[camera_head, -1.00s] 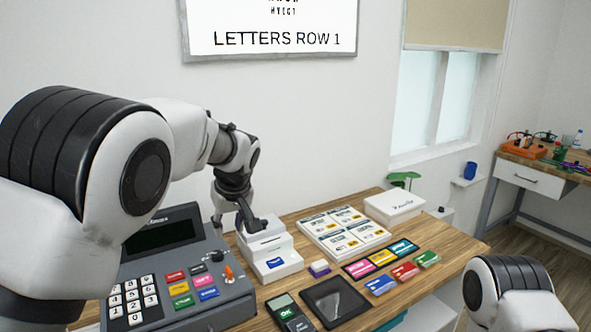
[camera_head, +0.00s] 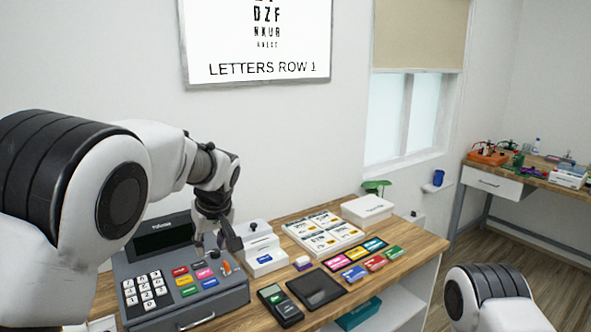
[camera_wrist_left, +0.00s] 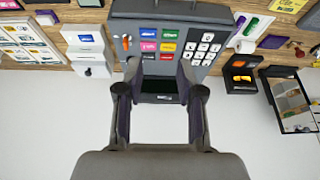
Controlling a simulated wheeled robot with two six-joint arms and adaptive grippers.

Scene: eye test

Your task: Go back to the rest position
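My left gripper (camera_head: 228,240) hangs above the back right of the grey cash register (camera_head: 185,290), just left of the white stepped box (camera_head: 262,262). In the left wrist view my left gripper (camera_wrist_left: 158,64) shows two dark fingers spread apart with nothing between them. The register (camera_wrist_left: 172,32) with its coloured and white keys lies beyond the fingers. My right arm shows only as a rounded link at the lower right of the head view; its gripper is out of view.
The wooden counter (camera_head: 405,252) holds a card board (camera_head: 323,233), a white box (camera_head: 367,210), coloured blocks (camera_head: 375,263), a black tray (camera_head: 316,290) and a card terminal (camera_head: 279,306). An eye chart (camera_head: 257,40) hangs on the wall. A workbench (camera_head: 495,186) stands at right; floor between is clear.

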